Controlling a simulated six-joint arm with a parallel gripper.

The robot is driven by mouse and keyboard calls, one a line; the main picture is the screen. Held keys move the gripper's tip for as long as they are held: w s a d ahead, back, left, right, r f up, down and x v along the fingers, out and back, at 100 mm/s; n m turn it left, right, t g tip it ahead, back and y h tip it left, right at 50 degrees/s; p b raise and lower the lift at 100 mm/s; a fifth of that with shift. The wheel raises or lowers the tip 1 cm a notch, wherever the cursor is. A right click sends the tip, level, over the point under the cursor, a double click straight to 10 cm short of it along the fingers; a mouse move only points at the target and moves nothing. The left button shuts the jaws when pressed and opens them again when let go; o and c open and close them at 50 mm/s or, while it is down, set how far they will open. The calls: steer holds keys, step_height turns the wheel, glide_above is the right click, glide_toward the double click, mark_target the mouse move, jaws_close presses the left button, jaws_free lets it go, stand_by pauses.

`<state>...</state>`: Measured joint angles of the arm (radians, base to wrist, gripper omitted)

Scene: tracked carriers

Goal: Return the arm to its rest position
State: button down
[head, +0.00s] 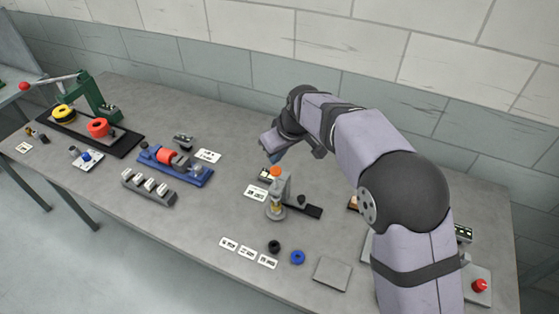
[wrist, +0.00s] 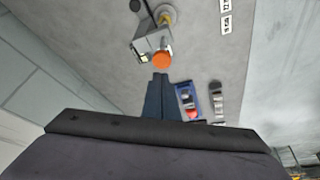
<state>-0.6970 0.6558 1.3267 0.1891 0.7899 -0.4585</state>
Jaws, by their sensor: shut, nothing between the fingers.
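My gripper (head: 275,152) is at the end of my arm, raised above the back middle of the grey table (head: 190,235). In the wrist view its fingers (wrist: 158,97) are together with nothing between them. The grey fixture with an orange top (head: 276,172) stands just below and in front of my gripper in the head view. The orange top also shows just beyond the fingertips in the wrist view (wrist: 162,61). I cannot tell the exact gap between them, but the gripper appears apart from it.
A green lever press (head: 97,100) is at the far left. Black (head: 274,246) and blue (head: 297,257) rings lie near the front edge. A red button (head: 480,286) is at right. A block wall (head: 330,85) stands behind.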

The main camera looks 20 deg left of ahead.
steer(key=s+d+f+m+h+b, duration=0.1)
steer(key=s+d+f+m+b, duration=0.15)
steer(key=d, duration=1.05)
steer(key=s+d+f+m+h+b, duration=0.1)
steer(key=s+d+f+m+h, duration=0.2)
steer(key=d, duration=1.1)
steer(key=s+d+f+m+g, duration=0.1)
steer(key=s+d+f+m, duration=0.1)
steer(key=s+d, duration=0.5)
steer(key=s+d+f+m+g+b, duration=0.1)
steer(key=s+d+f+m, duration=0.1)
steer(key=s+d+m, duration=0.2)
steer(key=s+d, duration=0.2)
steer(key=s, duration=0.2)
steer(key=shift+s+d+f, duration=0.15)
steer(key=shift+s+d, duration=0.2)
steer(key=shift+s, duration=0.05)
